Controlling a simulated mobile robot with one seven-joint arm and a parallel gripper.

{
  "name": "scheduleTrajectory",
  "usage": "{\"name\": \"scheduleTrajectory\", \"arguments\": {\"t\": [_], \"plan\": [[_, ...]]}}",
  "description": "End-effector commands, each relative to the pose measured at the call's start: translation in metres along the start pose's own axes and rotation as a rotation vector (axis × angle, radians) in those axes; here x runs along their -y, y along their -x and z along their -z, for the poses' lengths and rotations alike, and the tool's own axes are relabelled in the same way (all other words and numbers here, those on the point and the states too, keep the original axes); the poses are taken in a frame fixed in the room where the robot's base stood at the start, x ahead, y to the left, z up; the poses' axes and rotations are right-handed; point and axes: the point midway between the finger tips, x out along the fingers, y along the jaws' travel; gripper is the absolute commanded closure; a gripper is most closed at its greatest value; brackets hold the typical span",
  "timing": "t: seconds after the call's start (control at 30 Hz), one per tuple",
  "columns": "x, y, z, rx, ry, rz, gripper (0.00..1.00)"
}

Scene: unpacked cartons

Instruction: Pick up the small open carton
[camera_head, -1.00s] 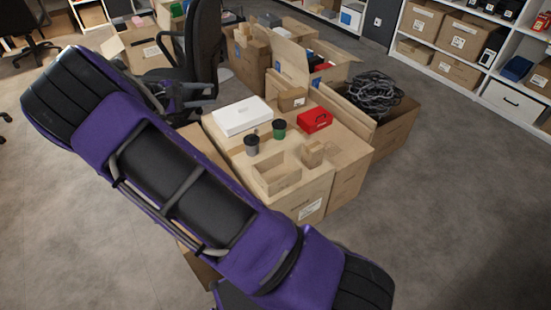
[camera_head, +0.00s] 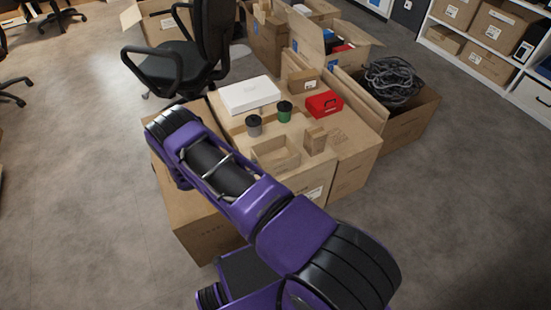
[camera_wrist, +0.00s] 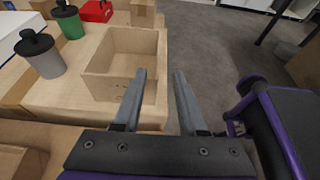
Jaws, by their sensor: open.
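The small open carton (camera_head: 276,153) stands upright near the front edge of the large closed carton (camera_head: 312,187) that serves as a table. It is tan, shallow and looks empty. In the wrist view the small open carton (camera_wrist: 124,62) is just ahead and to the left of my gripper (camera_wrist: 160,76). My gripper's two grey fingers are apart with nothing between them. The left finger overlaps the carton's front right corner in the picture; I cannot tell whether it touches. In the head view my gripper is hidden behind my arm.
A grey cup (camera_head: 254,126), a green cup (camera_head: 285,111), a white box (camera_head: 249,95), a red case (camera_head: 324,104) and a small closed carton (camera_head: 316,140) stand around it. An office chair (camera_head: 190,55) is behind left. Floor is clear at right.

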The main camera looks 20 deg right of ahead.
Motion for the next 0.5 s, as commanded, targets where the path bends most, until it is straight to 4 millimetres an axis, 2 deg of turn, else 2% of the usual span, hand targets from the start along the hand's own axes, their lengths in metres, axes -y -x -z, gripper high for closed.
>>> {"name": "scheduleTrajectory", "arguments": {"t": [0.03,0.23,0.33,0.5], "plan": [[0.001,-0.013,0.000,0.000,-0.001,0.004,0.59],[0.001,-0.055,0.000,0.000,-0.001,0.003,0.59],[0.000,-0.068,0.000,0.000,-0.002,0.002,0.59],[-0.001,-0.079,0.000,0.000,-0.003,-0.001,0.59]]}}
